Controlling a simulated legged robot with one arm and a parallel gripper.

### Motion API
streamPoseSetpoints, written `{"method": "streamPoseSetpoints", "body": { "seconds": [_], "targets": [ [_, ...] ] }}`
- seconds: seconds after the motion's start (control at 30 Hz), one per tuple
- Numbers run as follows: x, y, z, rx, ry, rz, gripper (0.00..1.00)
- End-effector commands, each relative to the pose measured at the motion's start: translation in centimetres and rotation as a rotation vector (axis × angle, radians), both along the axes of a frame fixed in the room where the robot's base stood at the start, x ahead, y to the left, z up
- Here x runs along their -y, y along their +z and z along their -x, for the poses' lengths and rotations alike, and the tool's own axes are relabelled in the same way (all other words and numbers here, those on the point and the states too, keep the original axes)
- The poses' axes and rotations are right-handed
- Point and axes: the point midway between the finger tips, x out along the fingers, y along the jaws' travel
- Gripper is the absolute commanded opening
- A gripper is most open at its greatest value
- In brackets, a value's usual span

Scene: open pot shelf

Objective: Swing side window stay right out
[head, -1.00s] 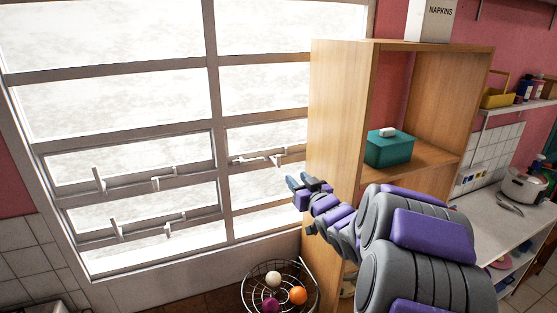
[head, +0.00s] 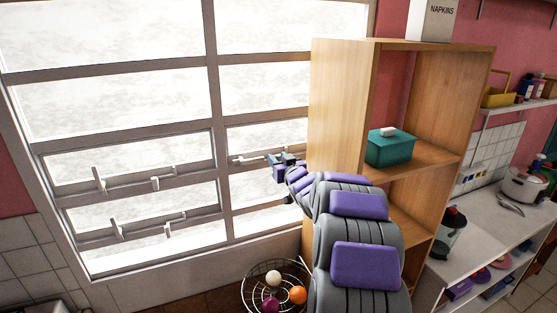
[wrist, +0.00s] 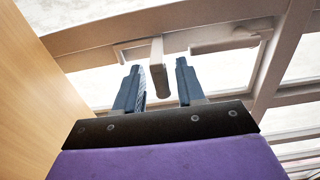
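The side window stay (head: 247,159) is a pale bar on the lower frame rail of the right-hand window column, beside the wooden shelf.
A tall wooden shelf (head: 337,120) stands close right of my gripper, with a teal box (head: 388,150) inside. Other stays (head: 130,180) and (head: 150,226) are on the left window panes. A wire basket with balls (head: 262,302) stands below. A white counter (head: 490,225) is at right.

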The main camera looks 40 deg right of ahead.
Motion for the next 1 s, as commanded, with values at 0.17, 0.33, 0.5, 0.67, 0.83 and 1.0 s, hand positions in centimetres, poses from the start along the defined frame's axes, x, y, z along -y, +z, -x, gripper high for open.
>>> {"method": "streamPoseSetpoints", "body": {
  "seconds": [0.17,0.33,0.5,0.67,0.83,1.0],
  "targets": [
    [0.07,0.12,-0.32,0.002,0.000,0.001,0.39],
    [0.06,0.10,-0.33,0.001,0.000,0.001,0.39],
    [0.06,0.10,-0.33,0.001,0.000,0.001,0.23],
    [0.07,0.08,-0.31,0.001,0.000,0.001,0.08],
    [0.08,0.07,-0.31,0.001,0.000,0.001,0.00],
    [0.08,0.06,-0.30,0.000,0.000,0.001,0.00]
  ]
}}
